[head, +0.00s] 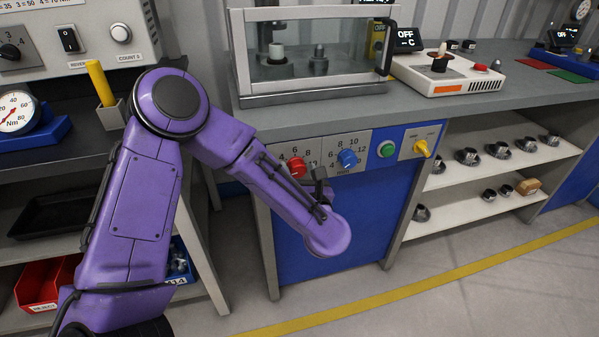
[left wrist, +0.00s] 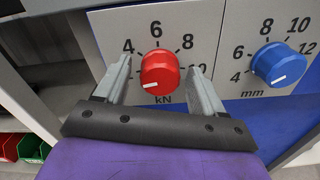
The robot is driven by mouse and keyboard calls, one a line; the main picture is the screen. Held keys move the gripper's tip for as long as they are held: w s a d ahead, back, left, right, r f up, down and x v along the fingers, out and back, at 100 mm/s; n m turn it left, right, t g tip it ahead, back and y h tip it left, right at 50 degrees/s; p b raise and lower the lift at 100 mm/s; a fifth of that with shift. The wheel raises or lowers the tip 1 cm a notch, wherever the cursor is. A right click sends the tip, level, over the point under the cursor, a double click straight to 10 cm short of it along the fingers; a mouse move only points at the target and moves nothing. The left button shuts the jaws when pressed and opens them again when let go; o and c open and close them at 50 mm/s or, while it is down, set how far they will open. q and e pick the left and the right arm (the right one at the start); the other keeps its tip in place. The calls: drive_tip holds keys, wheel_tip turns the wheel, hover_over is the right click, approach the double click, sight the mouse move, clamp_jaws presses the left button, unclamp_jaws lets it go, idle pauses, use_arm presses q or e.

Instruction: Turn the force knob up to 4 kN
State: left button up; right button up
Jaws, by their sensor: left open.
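The force knob (left wrist: 160,75) is red and sits on a light panel marked kN, with 4, 6, 8 and 10 around it. Its white pointer line is at the lower left, below the 4. In the head view the red knob (head: 296,167) is on the front of the blue press cabinet. My left gripper (left wrist: 160,70) is open, with one finger on each side of the red knob. I cannot tell whether the fingers touch it. In the head view the left gripper (head: 313,178) is partly hidden by my purple arm. My right gripper is in neither view.
A blue mm knob (left wrist: 279,64) is just right of the right finger. Farther right on the panel are a green button (head: 386,149) and a yellow switch (head: 421,148). The press chamber (head: 315,60) stands above. Open floor (head: 400,305) lies in front of the cabinet.

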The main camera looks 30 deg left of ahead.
use_arm(q)
drive_tip(key=c, duration=1.1)
drive_tip(key=shift+o, duration=0.2)
drive_tip(key=shift+m, duration=0.4)
drive_tip(key=m+p, duration=0.2)
drive_tip(key=m, duration=0.2)
drive_tip(key=shift+r, duration=0.1)
drive_tip(key=shift+d+m+p, duration=0.1)
drive_tip(key=shift+m+p, duration=1)
drive_tip(key=shift+m, duration=1.4)
drive_tip(key=shift+f, duration=0.2)
drive_tip(key=o, duration=1.1)
drive_tip(key=shift+c, duration=0.2)
